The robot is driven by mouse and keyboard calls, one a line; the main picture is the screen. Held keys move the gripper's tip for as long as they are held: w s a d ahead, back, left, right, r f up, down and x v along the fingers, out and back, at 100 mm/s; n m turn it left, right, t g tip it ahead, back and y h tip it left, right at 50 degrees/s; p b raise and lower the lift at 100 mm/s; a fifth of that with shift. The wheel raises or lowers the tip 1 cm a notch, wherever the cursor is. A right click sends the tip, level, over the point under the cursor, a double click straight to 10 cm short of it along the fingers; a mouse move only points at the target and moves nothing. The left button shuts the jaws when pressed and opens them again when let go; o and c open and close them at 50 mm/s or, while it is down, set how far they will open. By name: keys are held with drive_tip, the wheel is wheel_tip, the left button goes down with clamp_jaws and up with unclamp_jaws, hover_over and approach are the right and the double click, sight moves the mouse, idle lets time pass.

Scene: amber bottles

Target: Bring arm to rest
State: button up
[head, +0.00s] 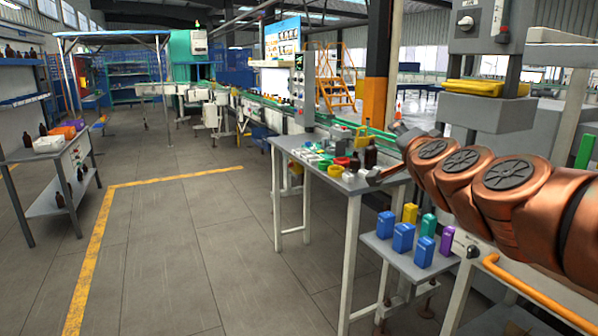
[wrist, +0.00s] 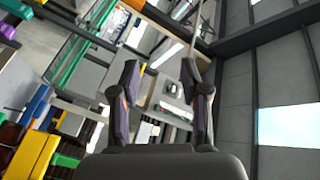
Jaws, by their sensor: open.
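My copper arm (head: 480,170) reaches in from the right of the head view, over the right end of a grey worktable. Its far end is small there, and the fingers cannot be made out clearly. In the wrist view my gripper (wrist: 162,95) has its two dark fingers standing apart with nothing between them. Past the fingers are blurred equipment and the roof of the hall. An amber bottle (head: 370,158) stands on the worktable close to the arm's far end; whether they touch cannot be told.
The grey worktable (head: 322,172) carries small coloured items. A lower table (head: 384,246) beside it holds several blue, yellow, teal and purple containers. A yellow handle bar (head: 530,290) is at lower right. A side table (head: 40,172) stands left. The floor between is clear.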

drive_tip(key=s+a+f+n+g+y+p, duration=0.1)
drive_tip(key=s+a+f+n+g+y, duration=0.2)
drive_tip(key=s+a+f+n+g, duration=0.35)
drive_tip(key=s+a+f+n+g+y+p, duration=0.1)
drive_tip(key=s+a+f+n+g+y, duration=0.15)
drive_tip(key=s+a+f, duration=0.65)
drive_tip(key=s+d+f+n+g+h, duration=0.1)
drive_tip(key=s+d+f+g, duration=0.2)
drive_tip(key=s, duration=0.6)
drive_tip(key=s+d+f+g+h, duration=0.2)
drive_tip(key=s+d+f+g, duration=0.2)
drive_tip(key=s+f, duration=0.3)
drive_tip(key=s+d+f+n+g+h+p, duration=0.1)
drive_tip(key=s+d+f+g, duration=0.2)
drive_tip(key=s, duration=0.9)
wheel_tip(320, 180, down, 3)
drive_tip(key=shift+s+d+r+n+g, duration=0.1)
drive_tip(key=shift+s+d+n+g, duration=0.25)
drive_tip(key=shift+d, duration=0.35)
drive_tip(key=shift+h, duration=0.25)
